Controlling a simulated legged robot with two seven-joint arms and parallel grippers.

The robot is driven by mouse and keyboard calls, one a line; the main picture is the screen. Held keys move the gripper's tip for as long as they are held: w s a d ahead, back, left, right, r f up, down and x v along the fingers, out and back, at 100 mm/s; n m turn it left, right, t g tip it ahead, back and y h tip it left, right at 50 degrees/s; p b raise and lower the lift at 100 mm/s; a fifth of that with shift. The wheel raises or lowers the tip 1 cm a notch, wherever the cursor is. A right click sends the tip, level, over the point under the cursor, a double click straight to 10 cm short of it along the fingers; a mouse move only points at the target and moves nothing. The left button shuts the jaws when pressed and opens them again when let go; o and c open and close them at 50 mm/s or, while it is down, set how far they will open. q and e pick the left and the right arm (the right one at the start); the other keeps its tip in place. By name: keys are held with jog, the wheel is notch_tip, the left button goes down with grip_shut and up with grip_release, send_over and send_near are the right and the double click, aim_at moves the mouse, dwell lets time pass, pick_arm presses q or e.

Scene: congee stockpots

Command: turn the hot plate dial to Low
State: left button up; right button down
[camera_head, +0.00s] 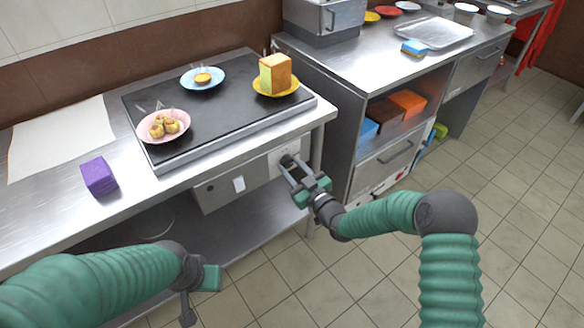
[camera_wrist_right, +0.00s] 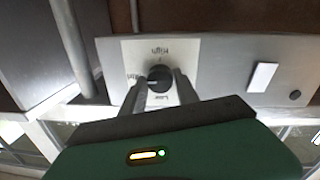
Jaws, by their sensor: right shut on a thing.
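The black dial (camera_wrist_right: 160,78) sits on a pale label plate on the hot plate's front panel (camera_head: 217,190). In the right wrist view the label words appear upside down, with "High" above the dial and "Low" below it. A partly hidden word is at the left. Which mark the dial points to is hard to tell. My right gripper (camera_head: 290,164) is at the panel, its two fingers on either side of the dial and shut on it. The fingers also show in the wrist view (camera_wrist_right: 160,88). My left gripper (camera_head: 198,292) hangs in front of the counter, away from the dial.
The griddle top (camera_head: 225,108) holds a pink plate (camera_head: 165,126), a blue plate (camera_head: 203,78) and a yellow plate (camera_head: 276,88) with food. A purple block (camera_head: 99,176) lies on the counter. A white switch (camera_wrist_right: 263,77) is beside the dial. A counter leg stands close by.

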jog(key=shift+r, duration=0.1)
jog(key=n+b, duration=0.2)
jog(key=n, duration=0.2)
jog(key=n+b, duration=0.3)
jog(key=n, duration=0.2)
jog(key=shift+y, duration=0.4)
jog(key=n+b, duration=0.2)
jog(key=n, duration=0.1)
jog(key=n+b, duration=0.1)
jog(key=n, duration=0.1)
jog(key=shift+f, duration=0.25)
jog(key=shift+n+y+b, duration=0.3)
jog(key=shift+n+b, duration=1.35)
jog(key=shift+n, duration=0.65)
